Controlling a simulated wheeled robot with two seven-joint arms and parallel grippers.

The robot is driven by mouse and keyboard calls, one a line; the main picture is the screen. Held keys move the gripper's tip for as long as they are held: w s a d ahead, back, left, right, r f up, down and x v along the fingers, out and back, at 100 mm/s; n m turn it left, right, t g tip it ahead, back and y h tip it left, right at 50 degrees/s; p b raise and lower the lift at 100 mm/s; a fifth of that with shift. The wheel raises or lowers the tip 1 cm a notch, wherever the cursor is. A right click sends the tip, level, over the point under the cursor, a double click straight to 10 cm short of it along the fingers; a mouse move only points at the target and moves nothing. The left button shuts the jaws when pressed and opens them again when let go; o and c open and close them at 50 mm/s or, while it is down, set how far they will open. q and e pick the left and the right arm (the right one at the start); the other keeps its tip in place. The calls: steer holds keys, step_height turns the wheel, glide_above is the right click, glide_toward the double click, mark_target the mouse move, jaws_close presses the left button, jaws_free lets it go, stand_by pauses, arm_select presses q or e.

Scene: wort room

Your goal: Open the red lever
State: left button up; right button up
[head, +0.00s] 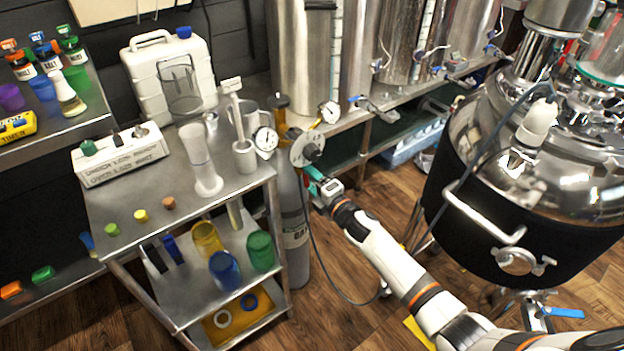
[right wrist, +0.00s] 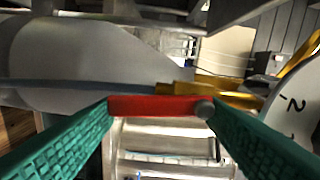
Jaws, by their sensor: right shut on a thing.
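The red lever (right wrist: 155,105) lies crosswise between the green fingertips of my right gripper (right wrist: 160,108) in the right wrist view. The fingers are shut on it, one at each end. A brass fitting (right wrist: 215,88) sits just behind the lever, and a white dial (right wrist: 296,105) is at the right edge. In the head view, my right gripper (head: 318,186) is beside the regulator on the grey gas cylinder (head: 295,238). The lever is hard to make out there, largely hidden by the gripper. My left gripper is not in view.
A metal cart (head: 180,195) with bottles, colored cups and caps stands left of the cylinder. Gauges (head: 265,140) stick out near the gripper. A large steel kettle with a black jacket (head: 500,220) stands right. Wooden floor (head: 350,290) lies open between.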

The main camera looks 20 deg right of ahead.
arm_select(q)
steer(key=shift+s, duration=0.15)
arm_select(e)
steer(key=shift+f, duration=0.1)
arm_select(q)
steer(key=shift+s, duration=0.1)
arm_select(e)
steer(key=o, duration=1)
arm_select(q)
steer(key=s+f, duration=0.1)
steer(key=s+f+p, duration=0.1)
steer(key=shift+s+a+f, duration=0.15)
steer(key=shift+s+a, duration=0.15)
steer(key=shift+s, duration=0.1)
arm_select(e)
steer(key=v, duration=1.2)
